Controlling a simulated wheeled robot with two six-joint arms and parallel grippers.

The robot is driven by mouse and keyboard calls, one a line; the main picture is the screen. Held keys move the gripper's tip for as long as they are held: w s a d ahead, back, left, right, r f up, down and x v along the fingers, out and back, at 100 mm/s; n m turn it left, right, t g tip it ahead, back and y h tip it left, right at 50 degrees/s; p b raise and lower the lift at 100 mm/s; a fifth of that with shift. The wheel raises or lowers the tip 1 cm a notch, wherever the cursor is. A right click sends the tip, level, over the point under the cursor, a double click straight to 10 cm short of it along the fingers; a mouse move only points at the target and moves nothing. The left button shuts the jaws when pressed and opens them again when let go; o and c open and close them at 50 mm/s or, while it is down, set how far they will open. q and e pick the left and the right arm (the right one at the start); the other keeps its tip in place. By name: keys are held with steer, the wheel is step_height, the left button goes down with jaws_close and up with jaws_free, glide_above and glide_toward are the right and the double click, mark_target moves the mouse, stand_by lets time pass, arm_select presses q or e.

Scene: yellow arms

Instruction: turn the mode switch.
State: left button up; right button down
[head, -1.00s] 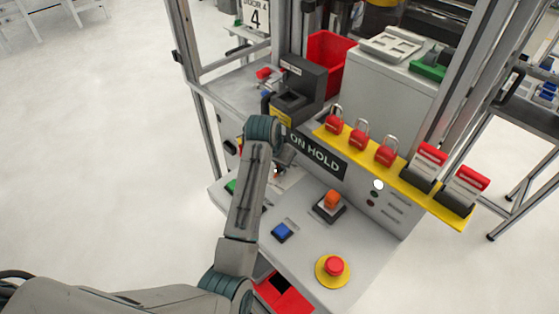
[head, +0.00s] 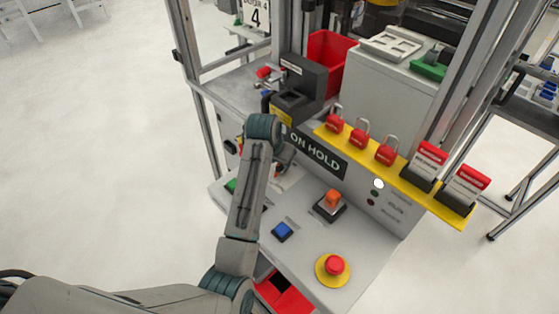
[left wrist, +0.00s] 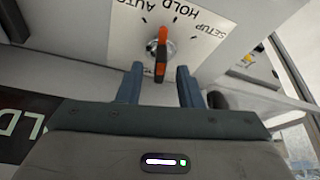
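The mode switch (left wrist: 161,52) is a black and orange knob on a pale panel in the left wrist view. Labels SETUP, HOLD and AUTO appear upside down around it. Its handle stands nearly upright in the picture. My left gripper (left wrist: 160,76) is open, with one blue-grey finger on each side of the handle's lower end. Gaps show between handle and fingers; I cannot tell the depth between them. In the head view my left arm mostly hides the switch and the gripper. My right gripper is not in view.
The console bears an orange switch (head: 333,200), a blue button (head: 282,231) and a red mushroom button (head: 334,265). An ON HOLD sign (head: 316,152) and a yellow shelf (head: 405,176) with red padlocks are close to my arm. Frame posts stand beside the station.

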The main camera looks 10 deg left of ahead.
arm_select(q)
steer(key=b+v, duration=0.1)
steer(key=v, duration=0.9)
steer(key=shift+s+r, duration=0.15)
steer(key=shift+r, duration=0.05)
steer(key=shift+f, duration=0.15)
